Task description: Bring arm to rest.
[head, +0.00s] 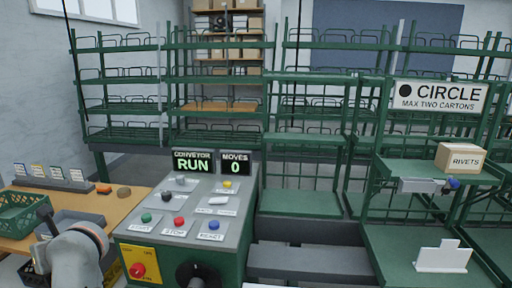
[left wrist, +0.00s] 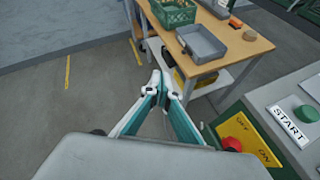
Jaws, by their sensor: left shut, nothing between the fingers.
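My left gripper (left wrist: 161,82) shows in the left wrist view with its two teal and white fingers brought together at the tips. It is shut and empty, over the grey floor short of the wooden workbench (left wrist: 240,44). The control panel (left wrist: 290,108) with its green START button is to the right of it. In the head view part of my left arm (head: 80,252) shows at the lower left, in front of the bench and beside the panel; I cannot make out the fingertips there. My right gripper is in neither view.
The bench holds a green basket (left wrist: 172,13) and a grey tray (left wrist: 202,43). Green racks (head: 215,100) stand behind. A RIVETS carton (head: 460,157) sits on the right shelf.

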